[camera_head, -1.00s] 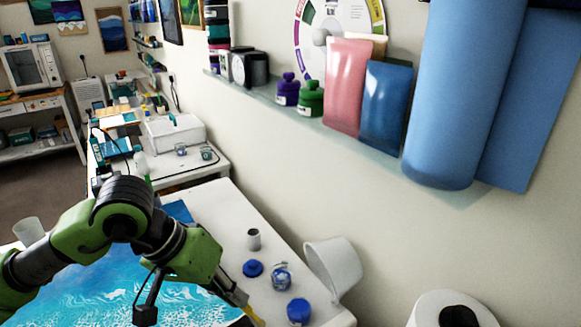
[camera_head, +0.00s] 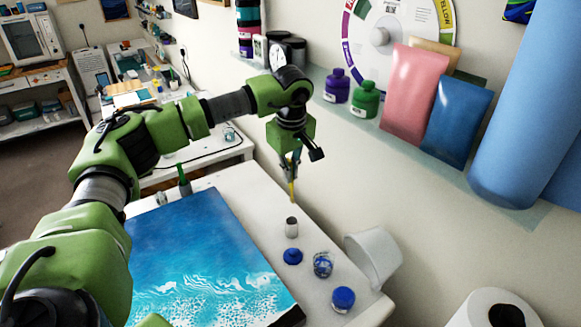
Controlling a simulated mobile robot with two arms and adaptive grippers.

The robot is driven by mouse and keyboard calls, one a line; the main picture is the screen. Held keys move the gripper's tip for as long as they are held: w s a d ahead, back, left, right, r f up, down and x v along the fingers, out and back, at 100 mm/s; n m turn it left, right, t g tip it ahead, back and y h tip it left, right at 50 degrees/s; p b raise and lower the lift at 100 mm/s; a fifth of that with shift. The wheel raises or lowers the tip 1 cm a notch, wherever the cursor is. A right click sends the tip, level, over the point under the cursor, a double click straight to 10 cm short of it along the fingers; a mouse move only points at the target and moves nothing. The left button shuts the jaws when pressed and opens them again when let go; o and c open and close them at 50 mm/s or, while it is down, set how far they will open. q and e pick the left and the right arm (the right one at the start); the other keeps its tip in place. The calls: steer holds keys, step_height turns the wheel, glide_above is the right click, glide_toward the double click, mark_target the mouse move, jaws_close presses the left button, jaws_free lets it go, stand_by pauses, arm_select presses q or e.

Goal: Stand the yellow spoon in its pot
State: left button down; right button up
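The yellow spoon (camera_head: 292,191) hangs upright, pointing down, from my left gripper (camera_head: 290,163). The gripper is shut on its upper part, above the white table. A small grey-white pot (camera_head: 292,228) stands on the table just below the spoon's lower end. A gap shows between spoon and pot in the picture; how they line up in depth I cannot tell. My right gripper is not in view.
A blue ocean-pattern panel (camera_head: 195,250) lies on the table (camera_head: 255,205). Blue-lidded jars (camera_head: 343,298) and a blue lid (camera_head: 292,256) stand near the pot. A white bucket (camera_head: 373,258) is by the wall. A shelf (camera_head: 395,140) with bottles and pouches hangs above right.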

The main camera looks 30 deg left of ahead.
arm_select(q)
steer(key=shift+a+f, duration=0.2)
steer(key=shift+f, duration=0.15)
steer(key=shift+d+f+b, duration=0.1)
steer(key=shift+f+b, duration=0.6)
steer(key=shift+b, duration=0.1)
step_height(320, 180, down, 10)
steer(key=b, duration=0.6)
steer(key=shift+r, duration=0.15)
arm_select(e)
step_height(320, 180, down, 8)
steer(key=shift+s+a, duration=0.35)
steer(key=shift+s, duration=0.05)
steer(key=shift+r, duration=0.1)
arm_select(q)
steer(key=c, duration=2.2)
jaws_free()
